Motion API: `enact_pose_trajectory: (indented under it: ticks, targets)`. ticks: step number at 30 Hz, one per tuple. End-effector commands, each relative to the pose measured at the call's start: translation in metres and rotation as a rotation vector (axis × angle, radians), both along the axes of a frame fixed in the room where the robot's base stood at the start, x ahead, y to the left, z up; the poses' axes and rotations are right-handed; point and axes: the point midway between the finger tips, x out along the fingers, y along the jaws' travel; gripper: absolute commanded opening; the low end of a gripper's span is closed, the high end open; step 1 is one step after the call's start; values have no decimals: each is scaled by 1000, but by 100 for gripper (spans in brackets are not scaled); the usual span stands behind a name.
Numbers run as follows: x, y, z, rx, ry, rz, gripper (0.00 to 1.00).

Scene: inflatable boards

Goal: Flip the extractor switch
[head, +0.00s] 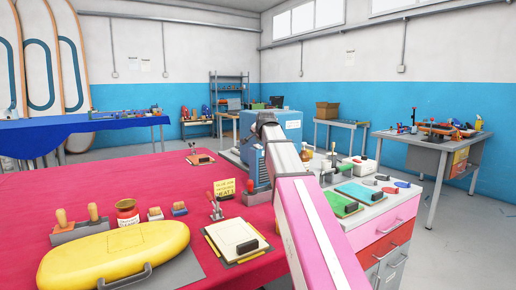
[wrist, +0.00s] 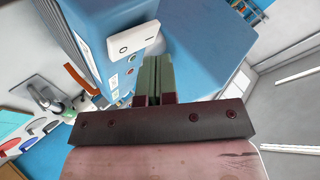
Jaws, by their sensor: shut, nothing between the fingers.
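The extractor appears to be the blue box (head: 285,126) behind my arm in the head view. In the wrist view its blue housing (wrist: 95,22) fills the top. A white rocker switch (wrist: 133,40) with a round mark and a bar mark sits on it. My gripper (wrist: 156,60) is shut and empty, its greenish fingers together. In the picture the fingertips lie just below and right of the switch; I cannot tell whether they touch it. In the head view my arm hides the switch and fingers.
Right of my arm, a drawer cabinet (head: 385,235) holds green and teal pads and small tools. Open floor lies farther right.

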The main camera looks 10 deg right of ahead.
Motion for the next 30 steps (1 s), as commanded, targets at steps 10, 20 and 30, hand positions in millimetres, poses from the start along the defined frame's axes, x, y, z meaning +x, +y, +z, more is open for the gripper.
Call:
enact_pose_trajectory:
  ticks: [10,20,30]
  targets:
    - [0,0,0,0,0,0,0]
    - [1,0,-5,0,0,0,0]
    - [1,0,-8,0,0,0,0]
